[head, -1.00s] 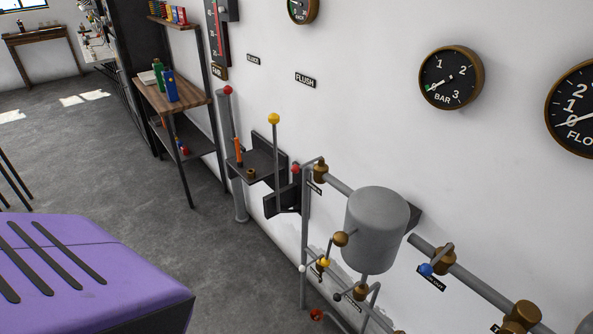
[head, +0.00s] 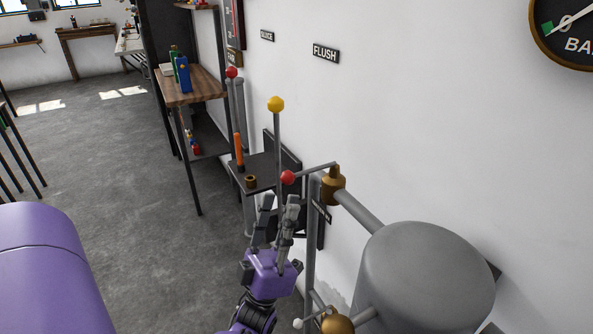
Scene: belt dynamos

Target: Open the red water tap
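The red tap is a red ball (head: 288,177) on the end of a thin grey lever. The lever runs to a brass valve body (head: 333,187) on the grey pipe by the wall. My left gripper (head: 279,203) points upward just below the red ball, its two fingers apart with nothing between them. The fingertips look close under the ball, but I cannot tell the gap in depth; I see no clear contact. My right gripper is not in view.
A tall lever with a yellow knob (head: 276,104) stands just behind the tap. A dark wall shelf (head: 262,168) holds an orange-handled tool (head: 239,151). A grey tank (head: 425,285) fills the lower right. Open floor lies to the left.

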